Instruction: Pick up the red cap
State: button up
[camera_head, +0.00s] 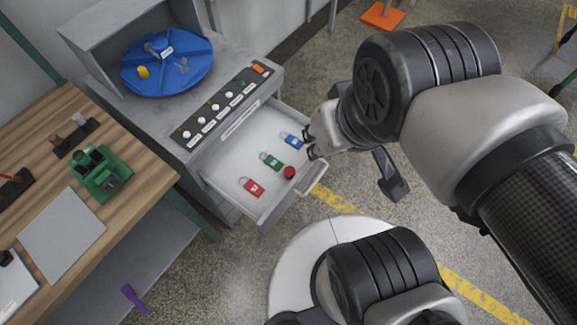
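The red cap (290,172), small and round, lies in the open grey drawer (225,179) near its front right side. A green padlock (272,161) is just to its left, a red padlock (252,187) is farther left, and a blue padlock (292,140) is above it in the picture. My gripper (309,144) is over the right side of the drawer, above and right of the red cap in the picture. Its dark fingertips look spread apart with nothing between them. The fingers are small in view and partly hidden by my own wrist.
The drawer's front handle (313,177) stands at its right edge. A grey cabinet with a blue turntable (166,64) and a button panel (222,104) is above the drawer. A wooden bench (126,154) with a green device (101,176) is at left. Floor is open in front.

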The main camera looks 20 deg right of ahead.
aim_at(289, 170)
jog(key=shift+o, duration=0.5)
